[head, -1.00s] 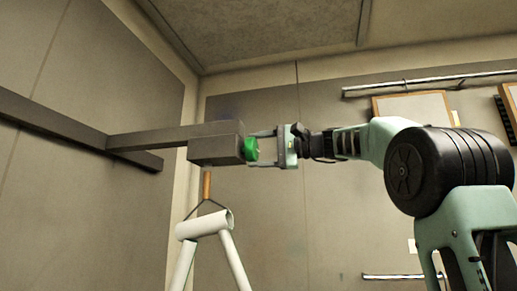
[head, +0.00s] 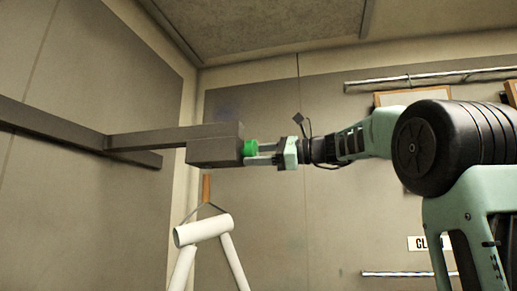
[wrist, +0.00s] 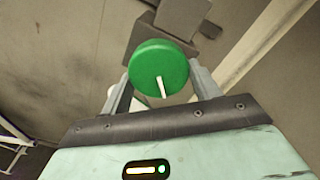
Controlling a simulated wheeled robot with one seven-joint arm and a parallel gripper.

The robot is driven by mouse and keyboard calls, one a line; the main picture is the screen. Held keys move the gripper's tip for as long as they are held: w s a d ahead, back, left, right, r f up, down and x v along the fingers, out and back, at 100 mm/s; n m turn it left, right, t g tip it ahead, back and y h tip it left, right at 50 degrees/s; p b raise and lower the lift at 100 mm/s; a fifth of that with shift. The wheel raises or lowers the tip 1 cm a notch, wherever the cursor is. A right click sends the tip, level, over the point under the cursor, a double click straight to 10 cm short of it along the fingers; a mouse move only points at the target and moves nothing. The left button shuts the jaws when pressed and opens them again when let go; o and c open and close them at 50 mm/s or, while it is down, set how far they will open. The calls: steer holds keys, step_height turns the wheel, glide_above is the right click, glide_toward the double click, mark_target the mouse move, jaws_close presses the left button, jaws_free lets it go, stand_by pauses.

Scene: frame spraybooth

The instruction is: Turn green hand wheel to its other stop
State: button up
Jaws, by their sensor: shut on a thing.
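The green hand wheel (head: 250,148) sits on the right end face of a dark grey box (head: 215,150), which is carried by a bar from the left wall. In the wrist view the wheel (wrist: 159,67) is a round green disc with a white pointer line running from near its middle toward the lower edge. My gripper (head: 254,154) reaches the wheel from the right. Its two fingers are shut on the wheel, one on each side of it in the wrist view (wrist: 158,85). The fingertips are partly hidden behind the disc.
A white tubular frame (head: 203,230) hangs from a hook below the box. The dark bar (head: 60,128) runs along the left wall. Metal rails (head: 430,78) and framed boards (head: 410,98) are on the back wall. The space below my forearm looks open.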

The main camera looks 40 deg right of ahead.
steer(key=m+p, duration=0.3)
steer(key=m, duration=0.1)
steer(key=shift+a+m, duration=0.1)
steer(key=shift+m, duration=0.2)
steer(key=shift+s+f+m+p, duration=0.15)
steer(key=shift+m+p, duration=0.85)
steer(key=shift+m, duration=0.5)
steer(key=o, duration=1)
steer(key=shift+c, duration=0.2)
steer(key=b+v, duration=0.5)
steer(key=v, duration=1.2)
steer(key=shift+s, duration=0.15)
